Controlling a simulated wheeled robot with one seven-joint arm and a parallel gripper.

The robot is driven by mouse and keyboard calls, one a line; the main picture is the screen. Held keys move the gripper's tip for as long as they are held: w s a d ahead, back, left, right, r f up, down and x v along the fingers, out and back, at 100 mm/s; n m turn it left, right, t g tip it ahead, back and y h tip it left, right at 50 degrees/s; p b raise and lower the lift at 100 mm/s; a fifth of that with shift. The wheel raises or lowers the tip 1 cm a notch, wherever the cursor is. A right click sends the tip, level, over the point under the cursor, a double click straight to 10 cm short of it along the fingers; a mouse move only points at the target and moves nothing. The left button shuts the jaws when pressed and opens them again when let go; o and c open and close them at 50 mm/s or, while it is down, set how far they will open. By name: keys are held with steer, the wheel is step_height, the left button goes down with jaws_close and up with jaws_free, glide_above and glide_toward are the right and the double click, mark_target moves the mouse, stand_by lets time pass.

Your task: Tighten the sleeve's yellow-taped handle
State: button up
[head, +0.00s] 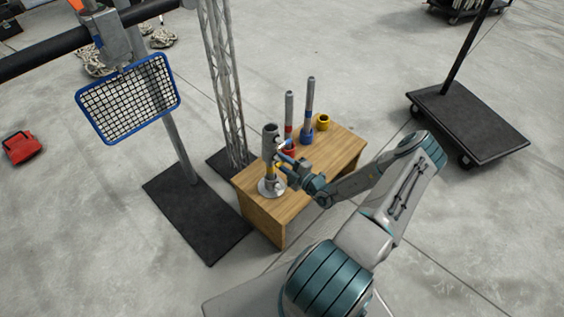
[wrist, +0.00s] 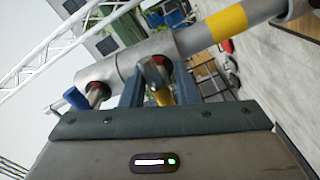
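The grey sleeve (head: 270,139) sits on an upright post with a round metal base (head: 271,187) on the wooden table. In the wrist view the sleeve (wrist: 124,60) runs diagonally, with a yellow band (wrist: 228,22) on the pipe beyond it. It has two handles: a blue-tipped one (wrist: 76,98) at left and the yellow-taped one (wrist: 163,97). My gripper (head: 284,160) is at the sleeve's side. In the wrist view its two blue-grey fingers (wrist: 160,92) stand apart, one on each side of the yellow-taped handle. Firm contact does not show.
The wooden table (head: 256,210) also holds a red-based post (head: 289,120), a blue-based post (head: 309,105) and a yellow ring (head: 323,122). A truss (head: 221,80) and a blue-framed mesh panel (head: 128,98) stand at left. A black cart (head: 470,122) is at right.

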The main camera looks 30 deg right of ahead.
steer(key=shift+o, duration=1.3)
steer(key=shift+d, duration=0.1)
steer(key=v, duration=1.3)
steer(key=shift+s, duration=0.4)
